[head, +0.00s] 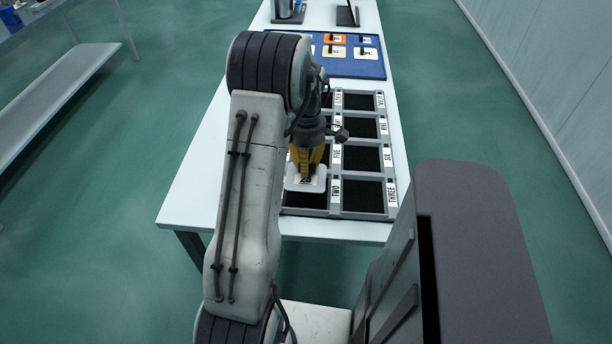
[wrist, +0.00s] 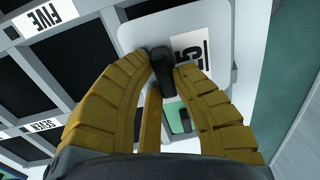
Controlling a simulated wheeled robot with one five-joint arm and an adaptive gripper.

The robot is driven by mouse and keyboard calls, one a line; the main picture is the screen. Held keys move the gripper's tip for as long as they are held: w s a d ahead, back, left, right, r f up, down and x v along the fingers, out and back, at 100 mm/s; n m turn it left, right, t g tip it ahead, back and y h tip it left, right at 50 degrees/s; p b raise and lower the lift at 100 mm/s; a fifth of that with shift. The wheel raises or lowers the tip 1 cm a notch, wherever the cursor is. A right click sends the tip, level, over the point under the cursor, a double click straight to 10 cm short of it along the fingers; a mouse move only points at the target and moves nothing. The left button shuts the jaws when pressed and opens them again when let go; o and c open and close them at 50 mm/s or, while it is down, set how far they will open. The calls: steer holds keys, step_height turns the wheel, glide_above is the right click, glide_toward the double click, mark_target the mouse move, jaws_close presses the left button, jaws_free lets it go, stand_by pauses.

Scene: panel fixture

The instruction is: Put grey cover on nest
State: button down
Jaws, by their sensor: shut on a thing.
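My gripper (head: 306,172) has yellow ribbed fingers and is shut on the black knob (wrist: 161,68) of a light grey cover (head: 316,187). The cover is a flat plate with rounded corners and a white label; it also shows in the wrist view (wrist: 150,33). It is at the front of a grey panel (head: 336,212) with dark square nests, left of the label TWO. I cannot tell whether the cover touches the panel. My arm hides the panel's left side. In the wrist view, a green patch (wrist: 178,116) with a black mark shows between the fingers.
The panel lies on a white table (head: 205,170). Behind it is a blue tray (head: 350,68) with orange and white pieces. A metal container (head: 284,8) and a dark stand (head: 347,14) are at the back. A grey shelf (head: 60,85) stands apart on the left.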

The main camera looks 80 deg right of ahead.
mark_target(306, 179)
steer(key=shift+s+a+f+p, duration=0.1)
steer(key=shift+a+f+p, duration=0.2)
steer(key=shift+a+f, duration=0.15)
steer(key=shift+f+p, duration=1.25)
steer(key=shift+f, duration=0.6)
steer(key=c, duration=1.2)
jaws_free()
steer(key=shift+o, duration=0.2)
steer(key=r+b, duration=0.1)
steer(key=r, duration=0.2)
steer(key=r+b, duration=0.1)
steer(key=r, duration=0.2)
steer(key=r+b, duration=0.1)
steer(key=r, duration=0.3)
steer(key=shift+d, duration=0.4)
steer(key=shift+r, duration=1.05)
